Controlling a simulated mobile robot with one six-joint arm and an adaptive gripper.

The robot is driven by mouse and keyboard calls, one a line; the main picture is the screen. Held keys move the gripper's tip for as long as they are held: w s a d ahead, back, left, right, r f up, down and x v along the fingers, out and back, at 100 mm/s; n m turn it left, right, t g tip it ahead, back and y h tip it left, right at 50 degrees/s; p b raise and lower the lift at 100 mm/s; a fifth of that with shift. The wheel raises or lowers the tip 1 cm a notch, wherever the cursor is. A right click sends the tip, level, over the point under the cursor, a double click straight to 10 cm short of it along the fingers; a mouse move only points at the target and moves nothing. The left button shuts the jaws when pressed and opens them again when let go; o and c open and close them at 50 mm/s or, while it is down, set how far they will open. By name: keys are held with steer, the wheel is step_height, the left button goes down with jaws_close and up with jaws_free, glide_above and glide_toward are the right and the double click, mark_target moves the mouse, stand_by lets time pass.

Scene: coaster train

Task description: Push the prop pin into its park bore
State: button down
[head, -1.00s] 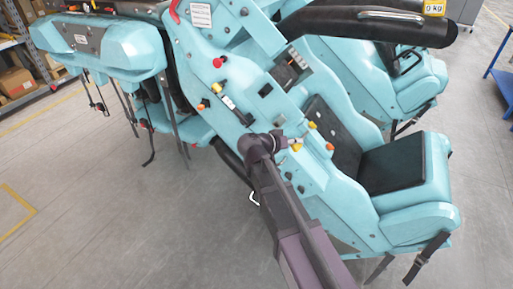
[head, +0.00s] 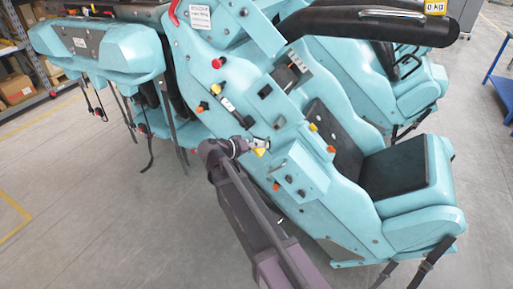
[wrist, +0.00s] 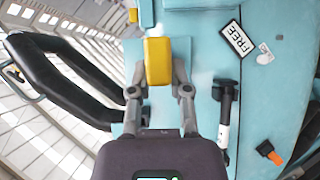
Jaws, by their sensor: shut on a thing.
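My gripper (wrist: 160,75) is shut on a yellow block-shaped piece (wrist: 158,62), which I take to be the head of the prop pin. In the head view my gripper (head: 258,146) is at the turquoise side panel of the ride car, with the yellow piece (head: 261,152) showing at its tip. The pin's shank is hidden. I cannot make out the park bore or tell whether the pin touches the panel.
A black-and-white handle (wrist: 225,115), an orange knob (wrist: 270,152) and a FREE label (wrist: 237,40) are on the panel to the right in the wrist view. A black padded bar (wrist: 65,80) is at left. A red button (head: 218,63) is higher on the panel.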

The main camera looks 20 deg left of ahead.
steer(key=shift+w, duration=0.1)
steer(key=shift+w+d, duration=0.15)
steer(key=shift+w, duration=1.25)
steer(key=shift+w+d, duration=0.1)
steer(key=shift+w, duration=1.25)
stand_by(0.3)
steer(key=shift+w+d, duration=0.2)
steer(key=shift+w, duration=2.85)
stand_by(0.6)
steer(key=shift+c, duration=2.4)
jaws_free()
steer(key=shift+s, duration=0.2)
